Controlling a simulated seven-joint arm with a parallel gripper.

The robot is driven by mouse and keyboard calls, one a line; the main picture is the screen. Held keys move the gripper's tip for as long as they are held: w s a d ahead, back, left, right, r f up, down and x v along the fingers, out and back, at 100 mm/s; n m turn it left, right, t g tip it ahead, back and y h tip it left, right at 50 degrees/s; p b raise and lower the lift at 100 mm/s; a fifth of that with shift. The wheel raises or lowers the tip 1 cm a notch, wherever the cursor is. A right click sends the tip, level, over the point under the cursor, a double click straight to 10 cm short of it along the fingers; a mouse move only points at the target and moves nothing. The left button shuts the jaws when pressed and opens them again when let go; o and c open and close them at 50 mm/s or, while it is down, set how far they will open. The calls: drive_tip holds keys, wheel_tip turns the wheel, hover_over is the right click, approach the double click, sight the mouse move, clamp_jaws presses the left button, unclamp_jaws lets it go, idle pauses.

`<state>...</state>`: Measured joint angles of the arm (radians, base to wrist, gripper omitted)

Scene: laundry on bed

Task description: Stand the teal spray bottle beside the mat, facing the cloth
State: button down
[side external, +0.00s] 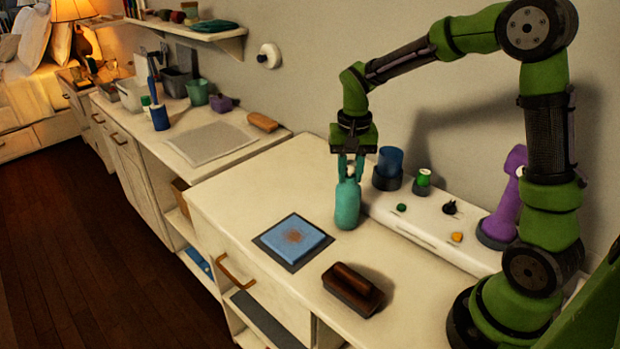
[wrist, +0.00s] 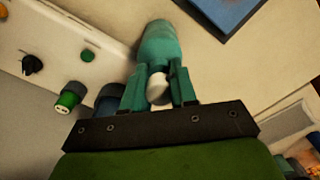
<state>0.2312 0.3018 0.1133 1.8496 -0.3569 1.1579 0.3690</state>
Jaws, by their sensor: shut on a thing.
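The teal spray bottle (side external: 347,205) stands upright on the counter, right of the dark mat (side external: 267,256) and close to the white raised strip. My gripper (side external: 350,170) comes from above and is shut on the bottle's neck. In the wrist view, the gripper's teal fingers (wrist: 160,90) close on both sides of the bottle's white top (wrist: 157,88), with the teal body (wrist: 158,45) beyond. The blue cloth (side external: 293,238), with a brown stain, lies on the mat. Whether the bottle's base touches the counter, and which way its nozzle faces, I cannot tell.
A brown brush (side external: 353,290) lies in front of the mat. The white strip (side external: 425,222) holds a blue cup (side external: 389,163), a green-capped item (side external: 422,180) and small knobs. A purple object (side external: 503,200) stands near my base. The counter left of the mat is clear.

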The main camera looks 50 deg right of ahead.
drive_tip(key=c, duration=0.9)
unclamp_jaws()
drive_tip(key=shift+f, duration=0.15)
